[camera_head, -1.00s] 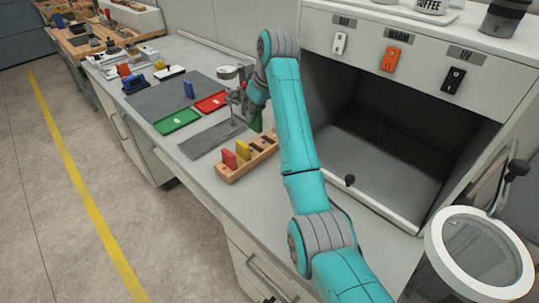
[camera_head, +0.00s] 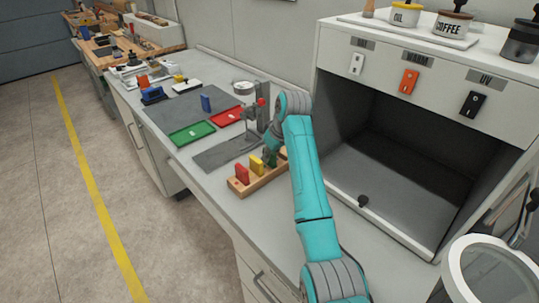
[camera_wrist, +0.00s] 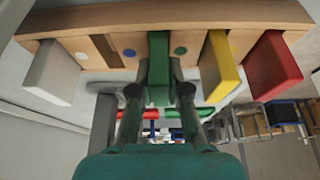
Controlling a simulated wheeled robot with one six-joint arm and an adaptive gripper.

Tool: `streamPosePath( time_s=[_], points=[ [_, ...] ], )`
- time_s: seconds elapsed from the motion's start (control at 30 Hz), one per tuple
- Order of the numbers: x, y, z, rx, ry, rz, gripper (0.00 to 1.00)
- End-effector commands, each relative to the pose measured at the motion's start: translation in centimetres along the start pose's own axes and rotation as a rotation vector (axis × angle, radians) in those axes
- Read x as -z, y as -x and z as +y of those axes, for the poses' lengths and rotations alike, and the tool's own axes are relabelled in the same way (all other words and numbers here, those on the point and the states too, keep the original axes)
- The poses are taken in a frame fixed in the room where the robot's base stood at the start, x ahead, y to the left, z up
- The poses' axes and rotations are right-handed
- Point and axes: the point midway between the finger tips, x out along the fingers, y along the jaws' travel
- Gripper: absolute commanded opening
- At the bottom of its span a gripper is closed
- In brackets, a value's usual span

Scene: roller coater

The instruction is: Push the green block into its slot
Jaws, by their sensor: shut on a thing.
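The wooden rack (camera_head: 258,181) stands on the bench with a red block (camera_head: 242,174) and a yellow block (camera_head: 256,164) upright in it. My gripper (camera_head: 274,150) is at the rack just beyond the yellow block, with the green block (camera_head: 273,160) between its fingers. In the wrist view the green block (camera_wrist: 158,60) is between the fingertips, at the rack (camera_wrist: 110,20) and beside the yellow block (camera_wrist: 220,68). A white block (camera_wrist: 50,72) is on the other side. I cannot tell how deep the green block sits; the fingers partly hide it.
A green tray (camera_head: 191,133) and a red tray (camera_head: 228,116) lie farther back on the bench. A grey stand (camera_head: 262,112) is behind the gripper. The open dark cabinet (camera_head: 400,185) is to the right of my arm. The bench front is clear.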

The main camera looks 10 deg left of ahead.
Motion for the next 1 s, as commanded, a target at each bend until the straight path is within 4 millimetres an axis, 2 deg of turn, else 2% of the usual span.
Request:
streamPosePath(
  time_s=[0.13,0.17,0.23,0.53,0.67,0.77,1.0],
  points=[
    [-0.1,-0.3,0.0,0.0,0.0,0.0,0.0],
    [-0.1,-0.3,0.0,0.0,0.0,0.0,0.23],
    [-0.1,-0.2,0.0,0.0,0.0,0.0,0.41],
    [-0.1,-0.2,0.0,0.0,0.0,0.0,0.41],
    [0.1,0.6,0.0,0.0,0.0,0.0,0.41],
    [0.1,2.0,0.1,-0.002,-0.001,0.002,0.41],
    [0.1,6.8,0.1,-0.001,0.0,0.003,0.41]
  ],
)
